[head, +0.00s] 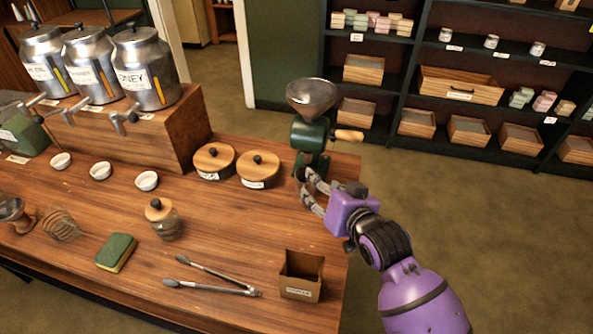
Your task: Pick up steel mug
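I cannot make out a steel mug for sure. A small dark metallic shape shows at the foot of the green hand grinder (309,135), partly hidden by my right gripper, and I cannot tell if it is a mug. My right gripper (304,184) reaches in from the lower right, its fingers at the grinder's base near the table's right end. The fingers look spread apart, with nothing clearly held between them. My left gripper is not in view.
The wooden table (215,225) holds two lidded wooden tubs (258,170), a lidded jar (166,222), tongs (205,284), a sponge (115,252), a small box (301,277) and white bowls (147,181). Steel canisters (146,70) stand on a wooden block at the back left. Shelves (470,115) are behind.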

